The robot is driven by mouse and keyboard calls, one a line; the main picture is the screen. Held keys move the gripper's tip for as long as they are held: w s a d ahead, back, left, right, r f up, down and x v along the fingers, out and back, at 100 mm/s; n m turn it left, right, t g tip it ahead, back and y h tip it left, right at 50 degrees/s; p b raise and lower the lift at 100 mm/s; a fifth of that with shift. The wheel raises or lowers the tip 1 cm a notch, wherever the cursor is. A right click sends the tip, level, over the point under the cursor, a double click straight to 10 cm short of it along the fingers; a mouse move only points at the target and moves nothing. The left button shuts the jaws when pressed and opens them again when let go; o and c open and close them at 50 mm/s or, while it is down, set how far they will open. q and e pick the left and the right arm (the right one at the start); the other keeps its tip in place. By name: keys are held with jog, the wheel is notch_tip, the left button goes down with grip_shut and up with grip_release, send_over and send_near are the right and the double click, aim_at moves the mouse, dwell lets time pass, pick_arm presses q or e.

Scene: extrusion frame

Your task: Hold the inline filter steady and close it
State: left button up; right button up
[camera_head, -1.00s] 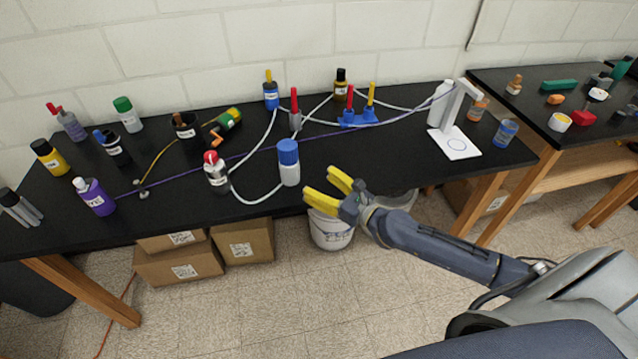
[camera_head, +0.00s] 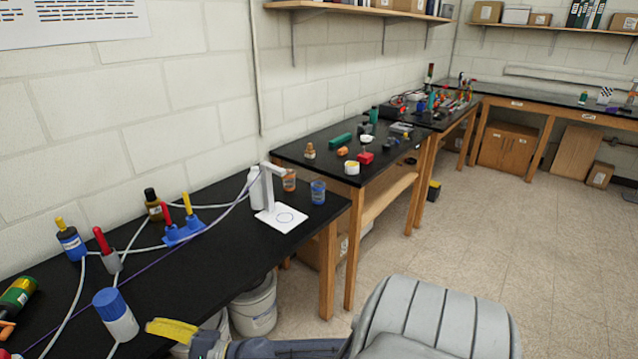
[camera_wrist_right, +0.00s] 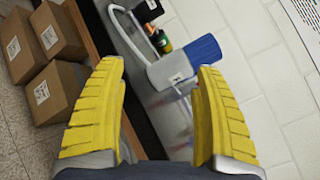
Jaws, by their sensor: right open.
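A white cylinder with a blue cap (camera_head: 115,314), which looks like the inline filter, stands near the front edge of the black bench at the lower left of the head view. White tubing runs close by it. The blue cap sits on the body; whether it is tight cannot be told. In the right wrist view the white body (camera_wrist_right: 169,70) and blue cap lie beyond the fingertips. My right gripper (camera_head: 172,330) has yellow fingers and is just right of the cylinder. Its fingers are open and empty in the wrist view (camera_wrist_right: 160,68). My left gripper is not in view.
A red-handled grey fitting (camera_head: 113,262) and a blue valve block (camera_head: 183,233) stand on the tubing behind. A white stand (camera_head: 271,190) is farther right. A white bucket (camera_head: 254,308) sits under the bench. Cardboard boxes (camera_wrist_right: 42,93) show in the wrist view.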

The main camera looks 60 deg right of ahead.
jog(key=s+d+f+n+g+h, duration=0.15)
jog(key=s+f+n, duration=0.3)
jog(key=f, duration=0.85)
jog(key=s+d+f+n+g+h, duration=0.1)
jog(key=s+f+n+g+h, duration=0.25)
jog(key=f, duration=0.95)
jog(key=s+d+f+n+g+h, duration=0.15)
jog(key=s+f+n, duration=0.4)
jog(key=f, duration=0.75)
jog(key=s+d+f+n+g, duration=0.2)
jog(key=s+f+n+g, duration=0.25)
jog(key=s+f, duration=1)
jog(key=s+f+n+g+h, duration=0.1)
jog(key=s+f+n+g, duration=0.1)
jog(key=s, duration=0.9)
jog(key=s+f+n+g+h, duration=0.1)
jog(key=s+f, duration=0.4)
jog(key=s, duration=0.7)
jog(key=n+g, duration=0.1)
jog(key=n, duration=0.1)
jog(key=shift+f+n, duration=0.4)
jog(key=shift+a, duration=0.15)
